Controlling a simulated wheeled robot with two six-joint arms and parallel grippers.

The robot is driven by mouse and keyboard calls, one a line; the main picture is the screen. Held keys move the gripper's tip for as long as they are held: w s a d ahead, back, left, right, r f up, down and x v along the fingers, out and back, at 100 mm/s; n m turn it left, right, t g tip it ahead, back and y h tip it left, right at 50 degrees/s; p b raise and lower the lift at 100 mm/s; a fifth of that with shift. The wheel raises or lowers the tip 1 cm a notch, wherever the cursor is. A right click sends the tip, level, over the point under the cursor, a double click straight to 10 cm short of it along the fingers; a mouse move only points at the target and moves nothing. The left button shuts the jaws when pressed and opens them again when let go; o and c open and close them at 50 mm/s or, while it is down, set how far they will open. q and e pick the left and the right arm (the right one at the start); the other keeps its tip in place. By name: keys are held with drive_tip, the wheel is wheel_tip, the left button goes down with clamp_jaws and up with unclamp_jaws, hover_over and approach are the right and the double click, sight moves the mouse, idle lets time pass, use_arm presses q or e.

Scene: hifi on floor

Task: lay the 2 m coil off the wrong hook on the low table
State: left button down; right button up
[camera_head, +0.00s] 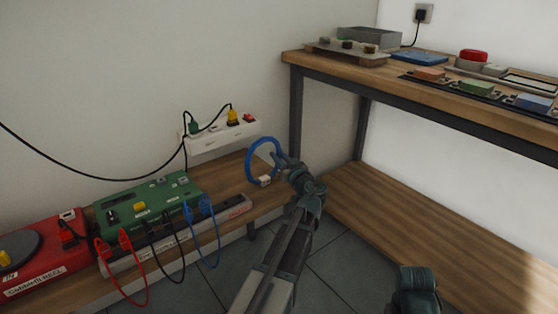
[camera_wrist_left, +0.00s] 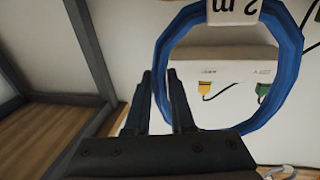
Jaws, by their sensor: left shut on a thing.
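A blue coil (camera_head: 250,162) with a white tag (camera_head: 265,181) stands upright as a ring at the fingertips of my left gripper (camera_head: 283,160). My left gripper is shut on the ring's rim. In the left wrist view the blue coil (camera_wrist_left: 291,62) shows beside the fingers (camera_wrist_left: 160,75), and its tag (camera_wrist_left: 235,8) reads "2 m" upside down. The coil appears over the right end of the low table (camera_head: 230,178); whether it touches the wood is unclear. No hook can be made out for sure. A dark part of my right arm (camera_head: 415,290) shows at the bottom right; its fingers are not clear.
A green box (camera_head: 150,203) with red, black and blue leads and a red cable reel (camera_head: 40,260) fill the low table's left. A white power strip (camera_head: 222,137) is behind the coil. A workbench (camera_head: 430,95) with a lower shelf (camera_head: 430,225) stands right.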

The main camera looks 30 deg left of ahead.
use_arm(q)
drive_tip(key=shift+f, duration=0.15)
drive_tip(key=c, duration=0.8)
unclamp_jaws()
drive_tip(key=shift+r, duration=0.3)
drive_tip(key=v, duration=1.2)
drive_tip(key=shift+f, duration=0.15)
